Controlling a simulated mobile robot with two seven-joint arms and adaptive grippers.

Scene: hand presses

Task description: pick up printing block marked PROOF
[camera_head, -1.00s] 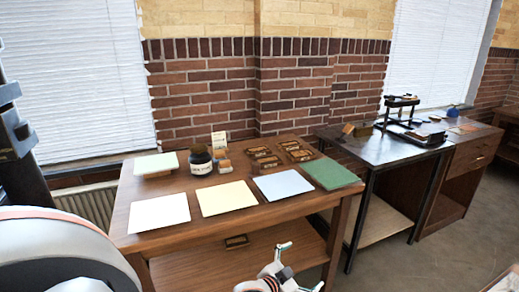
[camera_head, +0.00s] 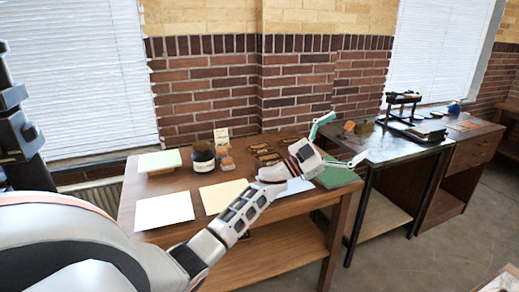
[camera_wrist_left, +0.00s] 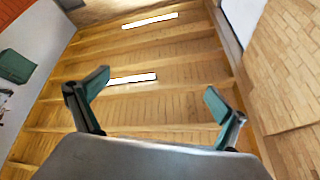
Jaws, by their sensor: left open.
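Several dark printing blocks with tan lettering (camera_head: 262,149) lie at the back of the wooden table, left of my left gripper. The lettering is too small to read, so I cannot tell which is marked PROOF. My left gripper (camera_head: 350,135) is raised over the right end of the table, open and empty, its fingers spread to the right. In the left wrist view its open fingers (camera_wrist_left: 157,85) frame only the wooden ceiling, with no block between them. My left arm and gripper hide some blocks. My right gripper is not in view.
The wooden table (camera_head: 150,188) carries white, yellow, blue and green sheets, a dark ink jar (camera_head: 203,158) and a small card. A darker table (camera_head: 385,150) with a hand press (camera_head: 403,110) stands to the right. The lower shelf (camera_head: 262,262) is mostly bare.

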